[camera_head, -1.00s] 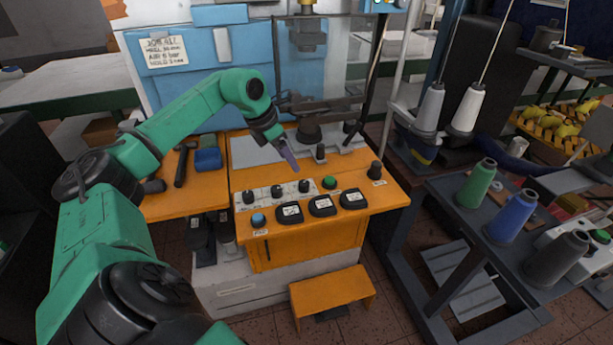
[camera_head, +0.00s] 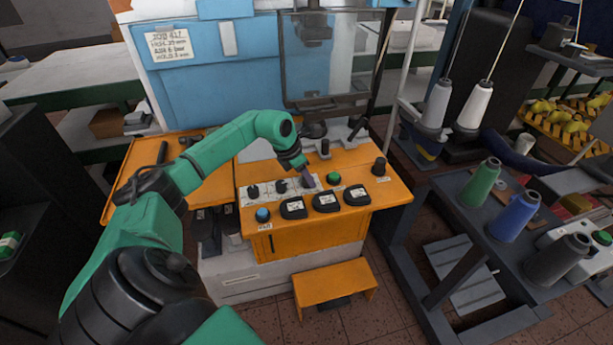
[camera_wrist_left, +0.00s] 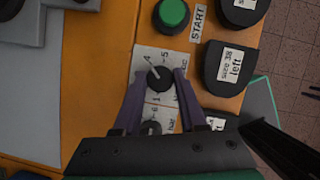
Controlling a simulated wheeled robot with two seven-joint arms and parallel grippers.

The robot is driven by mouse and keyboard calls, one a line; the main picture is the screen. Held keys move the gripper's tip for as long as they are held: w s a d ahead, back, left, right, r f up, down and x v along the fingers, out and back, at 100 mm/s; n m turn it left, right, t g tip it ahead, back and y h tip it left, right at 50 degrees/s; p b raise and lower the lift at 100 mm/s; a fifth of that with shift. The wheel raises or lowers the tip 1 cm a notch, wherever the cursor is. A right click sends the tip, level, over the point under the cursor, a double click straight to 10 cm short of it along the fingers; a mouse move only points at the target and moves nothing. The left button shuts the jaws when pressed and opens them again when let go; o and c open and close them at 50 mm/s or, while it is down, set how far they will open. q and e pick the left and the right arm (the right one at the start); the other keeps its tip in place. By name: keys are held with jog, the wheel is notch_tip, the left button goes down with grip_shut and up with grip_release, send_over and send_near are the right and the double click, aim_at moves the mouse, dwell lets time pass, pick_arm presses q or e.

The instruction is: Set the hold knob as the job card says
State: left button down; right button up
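The job card (camera_head: 168,46) is on the blue cabinet; its last line begins with HOLD, but its figure is too small to read surely. Three black knobs sit on a white strip on the orange console, the left one (camera_head: 253,191) and middle one (camera_head: 281,187) clear. My left gripper (camera_head: 307,182) is down at the right-hand knob. In the left wrist view its purple fingers (camera_wrist_left: 160,82) flank this knob (camera_wrist_left: 160,79), whose white pointer line leans up and left; contact is unclear. The knob's label is partly covered. My right gripper is out of view.
A green START button (camera_wrist_left: 172,14) sits just beyond the knob. Black pads with labels (camera_head: 326,201), a blue button (camera_head: 262,215) and a black knob (camera_head: 379,167) are also on the console (camera_head: 395,193). A spool cart stands at right.

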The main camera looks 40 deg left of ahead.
pick_arm(q)
jog(key=shift+r+n, duration=0.1)
jog(key=shift+n, duration=0.2)
jog(key=n+y, duration=0.1)
jog(key=n, duration=0.2)
jog(key=shift+y, duration=0.3)
jog(key=n+y, duration=0.1)
jog(key=n, duration=0.4)
jog(key=shift+d+y, duration=0.15)
jog(key=shift+y, duration=0.25)
jog(key=shift+c, duration=2.3)
grip_release()
